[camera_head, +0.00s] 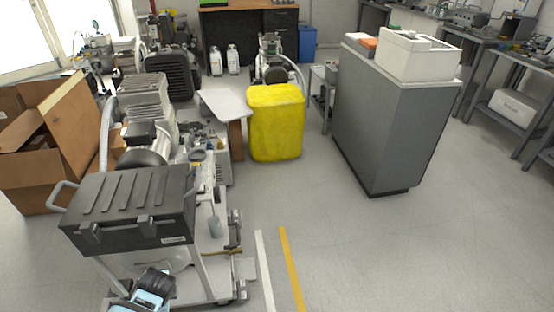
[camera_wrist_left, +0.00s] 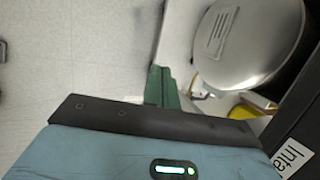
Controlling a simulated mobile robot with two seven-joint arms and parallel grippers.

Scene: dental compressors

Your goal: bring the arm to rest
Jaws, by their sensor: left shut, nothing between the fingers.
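My left gripper (camera_wrist_left: 160,86) shows in the left wrist view with its green fingers together and nothing between them. It is beside a round silver tank end (camera_wrist_left: 250,45) and a white bar; I cannot tell whether it touches either. In the head view, a light blue and black part of my left arm (camera_head: 150,288) shows at the bottom left, in front of the compressor cart (camera_head: 215,285) with the black toolbox (camera_head: 130,205) on top. The fingertips cannot be made out there. My right gripper is in neither view.
A dark labelled panel (camera_wrist_left: 300,130) is close at the right of the wrist view. An open cardboard box (camera_head: 35,150) stands left of the cart. A yellow bin (camera_head: 276,125) and a grey cabinet (camera_head: 385,125) stand farther back. The floor (camera_head: 400,250) at right is clear.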

